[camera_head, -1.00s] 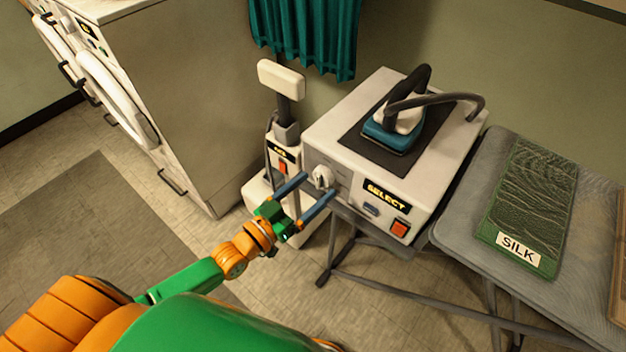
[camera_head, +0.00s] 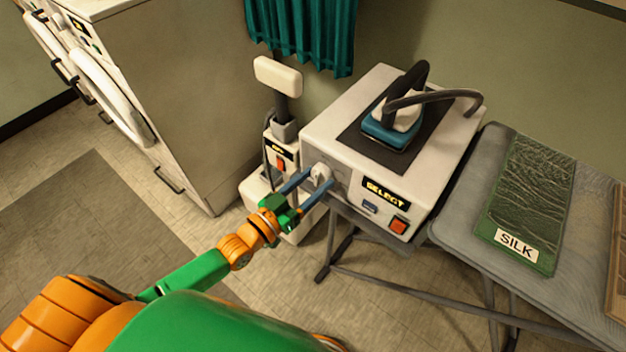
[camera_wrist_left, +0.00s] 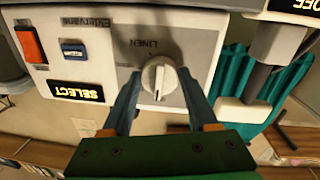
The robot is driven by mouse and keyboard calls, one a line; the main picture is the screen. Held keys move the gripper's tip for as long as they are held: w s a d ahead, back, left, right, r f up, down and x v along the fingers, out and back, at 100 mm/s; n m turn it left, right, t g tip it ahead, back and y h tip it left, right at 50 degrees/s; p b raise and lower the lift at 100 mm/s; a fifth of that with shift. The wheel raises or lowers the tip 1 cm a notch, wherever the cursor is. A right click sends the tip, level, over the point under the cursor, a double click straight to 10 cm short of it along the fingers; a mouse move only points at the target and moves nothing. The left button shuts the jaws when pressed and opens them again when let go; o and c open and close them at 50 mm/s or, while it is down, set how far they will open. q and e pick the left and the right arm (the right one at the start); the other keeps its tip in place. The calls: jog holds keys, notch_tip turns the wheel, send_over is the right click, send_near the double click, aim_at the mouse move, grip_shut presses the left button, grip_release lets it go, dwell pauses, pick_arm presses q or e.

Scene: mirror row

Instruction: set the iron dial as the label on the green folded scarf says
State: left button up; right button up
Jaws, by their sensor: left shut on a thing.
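The white iron dial (camera_head: 320,173) is on the front panel of the white iron station (camera_head: 408,198). My left gripper (camera_head: 319,179) is shut on it, one blue finger on each side. In the left wrist view the dial (camera_wrist_left: 160,78) shows between the fingers, with the word LINEN printed by it; other marks around it are not readable. The teal iron (camera_head: 392,130) rests on a dark pad on top of the station. The green folded scarf (camera_head: 530,190) lies on the ironing board, and its label (camera_head: 516,243) reads SILK. My right gripper is not in view.
Beside the dial are a lit SELECT display (camera_head: 385,192), a blue button (camera_head: 370,208) and an orange switch (camera_head: 399,225). A white post unit (camera_head: 282,150) stands close to the left. The grey ironing board (camera_head: 455,215) is to the right, and a washing machine (camera_head: 180,100) is at left.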

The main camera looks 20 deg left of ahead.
pick_arm(q)
jog(key=m+p, duration=0.2)
jog(key=m, duration=0.2)
jog(key=shift+r+m, duration=0.15)
jog(key=shift+m, duration=0.15)
jog(key=shift+a+m+g+y+p, duration=0.1)
jog(key=shift+m+g+y+p, duration=0.25)
jog(key=shift+m+p, duration=1.15)
jog(key=shift+m+b, duration=0.6)
jog(key=shift+m, duration=0.2)
jog(key=o, duration=1.4)
jog(key=v, duration=0.7)
